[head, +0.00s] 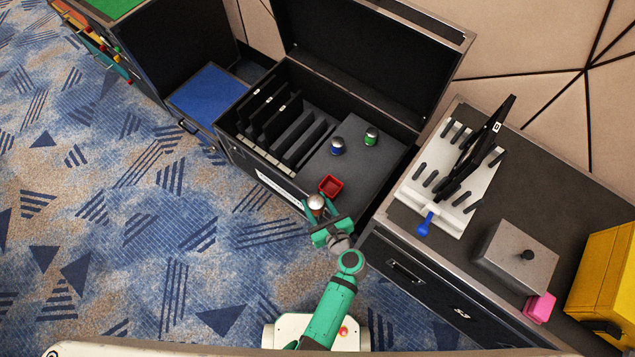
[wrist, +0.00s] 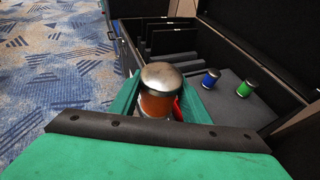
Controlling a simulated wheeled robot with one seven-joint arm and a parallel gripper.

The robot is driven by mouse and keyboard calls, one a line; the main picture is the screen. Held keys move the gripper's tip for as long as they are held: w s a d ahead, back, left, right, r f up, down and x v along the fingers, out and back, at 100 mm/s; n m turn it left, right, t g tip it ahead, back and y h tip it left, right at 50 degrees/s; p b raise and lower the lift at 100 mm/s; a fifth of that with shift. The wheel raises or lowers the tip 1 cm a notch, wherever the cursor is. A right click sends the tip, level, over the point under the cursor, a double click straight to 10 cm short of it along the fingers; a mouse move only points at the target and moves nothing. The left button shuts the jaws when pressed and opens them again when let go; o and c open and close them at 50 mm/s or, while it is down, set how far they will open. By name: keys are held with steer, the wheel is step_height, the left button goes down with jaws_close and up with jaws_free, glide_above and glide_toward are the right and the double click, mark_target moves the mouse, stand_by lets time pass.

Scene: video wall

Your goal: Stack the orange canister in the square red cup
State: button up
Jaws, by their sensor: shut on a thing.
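The orange canister (wrist: 157,103) has a metallic domed lid. It also shows in the head view (head: 316,203). My gripper (head: 315,212) is shut on it, with a green finger on each side in the wrist view. The canister looks upright, near the front edge of the open black case. The square red cup (head: 331,186) stands on the case's grey surface, just beyond and right of the canister in the head view. In the wrist view, only a bit of red (wrist: 177,109) shows behind the canister. The canister appears apart from the cup in the head view.
A blue canister (head: 337,146) and a green canister (head: 371,136) stand farther back in the black case (head: 290,190). Dark dividers (head: 285,120) fill its left side. Its lid is raised behind. A white rack (head: 450,190) stands on the cabinet to the right.

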steer(key=shift+s+r, duration=0.1)
steer(key=shift+s, duration=0.15)
steer(key=shift+w, duration=0.2)
steer(key=w+d+m+t+h, duration=0.1)
steer(key=w+m+h, duration=0.4)
steer(key=w, duration=0.3)
steer(key=shift+d+t+h, duration=0.3)
steer(key=shift+d+h, duration=0.05)
steer(key=shift+h, duration=0.15)
